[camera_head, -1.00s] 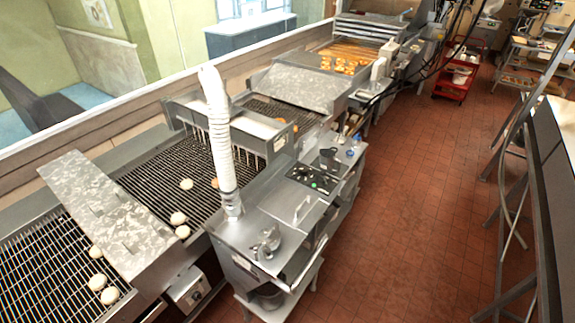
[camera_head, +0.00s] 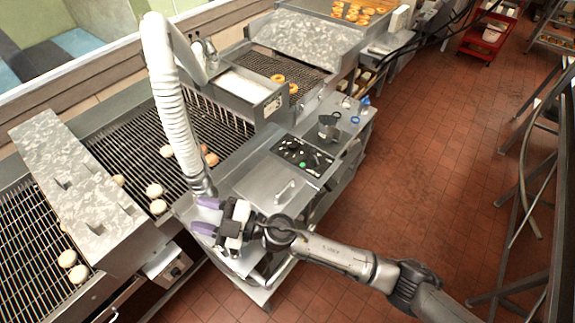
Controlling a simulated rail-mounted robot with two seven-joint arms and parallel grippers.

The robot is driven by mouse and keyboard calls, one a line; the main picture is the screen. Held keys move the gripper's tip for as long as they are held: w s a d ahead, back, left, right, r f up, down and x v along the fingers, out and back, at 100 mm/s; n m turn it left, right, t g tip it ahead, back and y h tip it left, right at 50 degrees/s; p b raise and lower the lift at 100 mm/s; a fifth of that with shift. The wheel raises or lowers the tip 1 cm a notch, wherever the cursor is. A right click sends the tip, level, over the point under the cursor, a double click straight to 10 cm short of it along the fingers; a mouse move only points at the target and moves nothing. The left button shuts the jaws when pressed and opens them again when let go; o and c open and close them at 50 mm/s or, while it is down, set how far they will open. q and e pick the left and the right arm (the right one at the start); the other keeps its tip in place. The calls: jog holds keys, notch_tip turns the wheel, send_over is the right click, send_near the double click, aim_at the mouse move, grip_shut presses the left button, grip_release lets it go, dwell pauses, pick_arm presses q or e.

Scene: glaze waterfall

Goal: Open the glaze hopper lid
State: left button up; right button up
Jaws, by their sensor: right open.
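The glaze hopper lid (camera_head: 258,180) is a flat steel panel with a raised bar handle (camera_head: 286,191). It lies flat and closed on top of the steel glazing cabinet, in the middle of the head view. My right gripper (camera_head: 205,215) is open and empty, its purple fingertips apart and pointing left. It is over the near end of the cabinet, left of and nearer than the lid handle, and does not touch it. The gripper and arm hide part of the cabinet's near end. My left gripper is not in view.
A white corrugated hose (camera_head: 170,110) rises from the cabinet close to the right gripper. A control panel (camera_head: 302,155) and a dark metal cup (camera_head: 328,127) are beyond the lid. A wire conveyor (camera_head: 112,160) with pale dough rounds runs at left.

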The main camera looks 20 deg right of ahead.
notch_tip(320, 180, down, 2)
jog(key=a+n+g, duration=0.2)
jog(key=n+g, duration=0.3)
jog(key=m+g+h+b, duration=0.1)
jog(key=g+h+b, duration=0.4)
jog(key=h, duration=1.3)
send_over(288, 185)
notch_tip(288, 185, down, 7)
jog(key=shift+g, duration=0.3)
notch_tip(288, 185, down, 10)
jog(key=b, duration=0.5)
jog(key=shift+r, duration=0.25)
jog(key=shift+w, duration=0.1)
jog(key=shift+c, duration=0.4)
